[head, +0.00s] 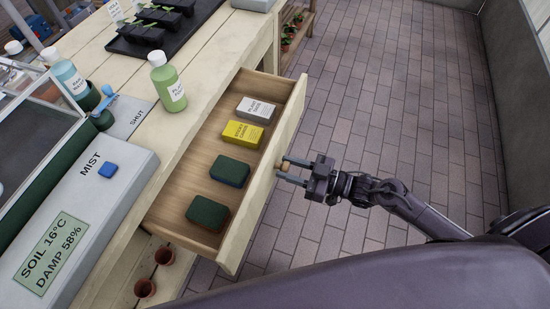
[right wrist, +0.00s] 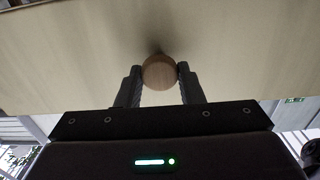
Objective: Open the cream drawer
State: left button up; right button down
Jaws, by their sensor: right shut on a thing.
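The cream drawer (head: 263,197) stands pulled out from the wooden bench, and its inside is in plain view in the head view. Its cream front also fills the upper part of the right wrist view (right wrist: 70,55). My right gripper (head: 283,171) is shut on the round wooden knob (right wrist: 159,72) at the middle of the drawer front. One finger lies on each side of the knob. Inside the drawer lie a white packet (head: 255,109), a yellow packet (head: 243,133) and two dark green blocks (head: 230,171). My left gripper is not in view.
A grey panel with a blue MIST button (head: 108,169) and a green bottle (head: 168,82) stand on the bench top. A black seedling tray (head: 150,30) is farther back. Small clay pots (head: 145,287) sit below. The brick floor (head: 400,110) to the right is clear.

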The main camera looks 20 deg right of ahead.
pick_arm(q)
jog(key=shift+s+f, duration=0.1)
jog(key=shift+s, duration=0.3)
pick_arm(e)
jog(key=shift+s+d, duration=0.3)
jog(key=shift+d, duration=0.15)
jog(key=c, duration=1)
grip_release()
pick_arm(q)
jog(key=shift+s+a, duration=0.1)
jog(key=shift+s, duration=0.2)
pick_arm(e)
jog(key=v, duration=0.7)
jog(key=shift+s+d, duration=0.25)
jog(key=shift+d, duration=0.05)
